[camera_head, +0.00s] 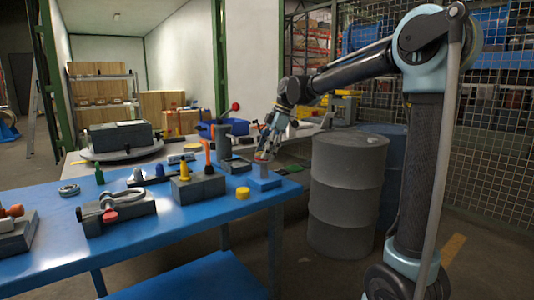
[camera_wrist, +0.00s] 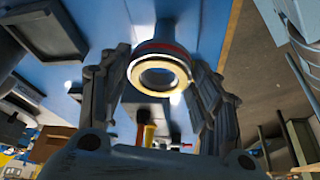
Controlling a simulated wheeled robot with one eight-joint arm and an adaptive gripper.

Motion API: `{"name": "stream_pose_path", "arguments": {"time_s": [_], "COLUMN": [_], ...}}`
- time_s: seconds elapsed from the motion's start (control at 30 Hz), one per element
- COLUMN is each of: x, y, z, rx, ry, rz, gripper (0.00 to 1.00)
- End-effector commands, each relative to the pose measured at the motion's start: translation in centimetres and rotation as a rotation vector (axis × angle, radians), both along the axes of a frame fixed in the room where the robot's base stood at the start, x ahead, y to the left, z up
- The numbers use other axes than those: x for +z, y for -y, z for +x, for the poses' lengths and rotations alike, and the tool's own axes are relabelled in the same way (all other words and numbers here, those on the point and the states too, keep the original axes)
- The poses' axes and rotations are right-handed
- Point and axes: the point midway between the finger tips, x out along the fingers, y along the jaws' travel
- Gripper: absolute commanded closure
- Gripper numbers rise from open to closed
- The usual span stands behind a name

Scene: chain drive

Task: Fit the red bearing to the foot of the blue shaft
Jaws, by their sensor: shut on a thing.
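My gripper (camera_wrist: 160,85) is shut on a ring with a pale yellow face and a dark red band, seemingly the red bearing (camera_wrist: 160,48).
The blue table (camera_head: 150,252) holds grey fixture blocks (camera_head: 199,188), a clamp block (camera_head: 118,212), a yellow cap (camera_head: 243,193) and an orange upright (camera_head: 207,152). Grey (camera_head: 346,195) and blue drums stand right of it.

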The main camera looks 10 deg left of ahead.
Motion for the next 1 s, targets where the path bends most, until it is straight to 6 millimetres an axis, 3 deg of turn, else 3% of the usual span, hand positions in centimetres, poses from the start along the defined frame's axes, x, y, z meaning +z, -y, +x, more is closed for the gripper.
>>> {"name": "stream_pose_path", "arguments": {"time_s": [1.0], "x": [-2.0], "y": [0.0], "z": [0.0], "rx": [0.0], "ry": [0.0], "rz": [0.0], "gripper": [0.78]}}
